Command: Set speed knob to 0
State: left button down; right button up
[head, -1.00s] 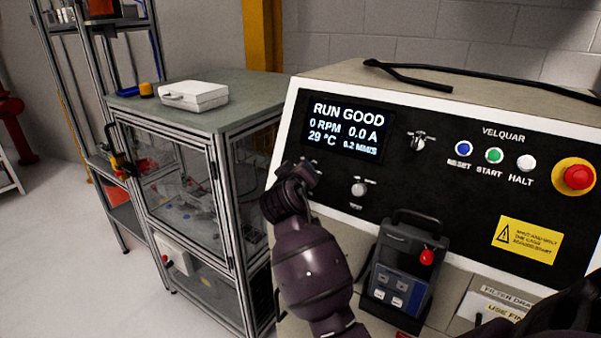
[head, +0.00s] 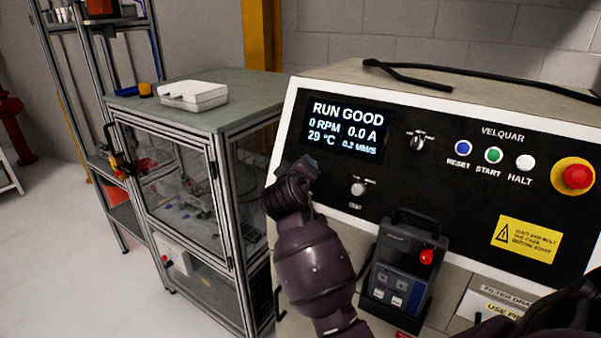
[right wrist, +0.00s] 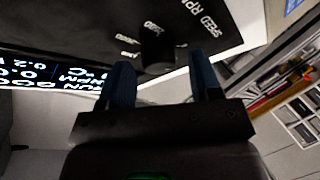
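The black speed knob (right wrist: 157,45) shows in the right wrist view, beside the "SPEED RPM" lettering and scale numbers on the dark panel. My right gripper (right wrist: 162,68) is open, its two blue fingers apart, with the knob just ahead between the fingertips; I cannot tell whether they touch it. In the head view my right gripper (head: 309,165) is at the panel's left part, below the display, and hides the speed knob there. The display (head: 345,128) reads RUN GOOD, 0 RPM, 0.0 A, 29 °C. My left gripper is not in view.
Blue (head: 463,148), green (head: 494,155) and white (head: 525,163) buttons and a red emergency stop (head: 577,177) are farther right. A handheld unit (head: 405,265) hangs below.

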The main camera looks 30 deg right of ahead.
jog(key=b+v, duration=0.1)
jog(key=v, duration=0.9)
jog(key=shift+s+a+b, duration=0.25)
jog(key=shift+s+b, duration=0.05)
jog(key=shift+r, duration=0.15)
dwell(0.3)
